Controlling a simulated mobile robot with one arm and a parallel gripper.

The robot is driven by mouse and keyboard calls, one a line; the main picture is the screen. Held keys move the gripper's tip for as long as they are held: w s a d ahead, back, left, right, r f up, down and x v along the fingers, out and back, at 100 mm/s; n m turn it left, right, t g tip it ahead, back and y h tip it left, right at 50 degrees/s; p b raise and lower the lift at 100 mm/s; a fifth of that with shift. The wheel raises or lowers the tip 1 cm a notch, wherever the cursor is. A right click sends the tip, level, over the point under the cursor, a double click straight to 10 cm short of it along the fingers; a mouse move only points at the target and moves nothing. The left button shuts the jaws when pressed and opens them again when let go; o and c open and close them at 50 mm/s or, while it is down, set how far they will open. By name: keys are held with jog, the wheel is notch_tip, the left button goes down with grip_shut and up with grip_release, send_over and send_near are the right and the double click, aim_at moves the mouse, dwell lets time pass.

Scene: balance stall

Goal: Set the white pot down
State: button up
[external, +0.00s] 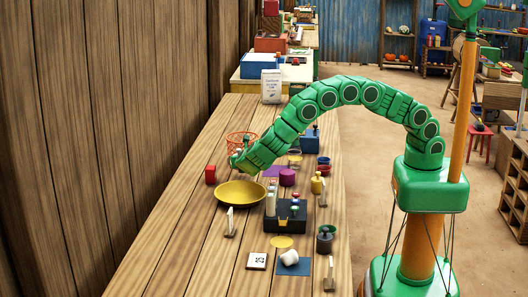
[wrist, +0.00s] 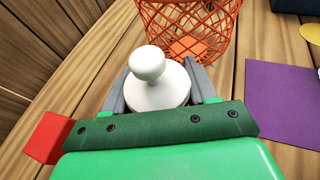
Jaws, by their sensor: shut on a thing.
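The white pot (wrist: 160,94), a round white piece with a ball-shaped knob on top, sits between the two grey fingers of my gripper (wrist: 158,84) in the wrist view. The fingers are shut on its sides. The knob points up towards the camera. In the external view my gripper (external: 237,160) is low over the far left part of the table (external: 190,255), and the pot is too small and hidden to make out there. I cannot tell whether its underside touches the wood.
An orange wire basket (wrist: 188,28) stands just beyond the pot. A red block (wrist: 50,138) is at left, a purple mat (wrist: 283,100) at right. In the external view a yellow bowl (external: 240,194) lies nearer, with a dark box (external: 285,217) beside it.

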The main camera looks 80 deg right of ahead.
jog(key=shift+w+f, duration=0.2)
jog(key=shift+f, duration=1.5)
jog(key=o, duration=1.3)
jog(key=shift+f, duration=0.1)
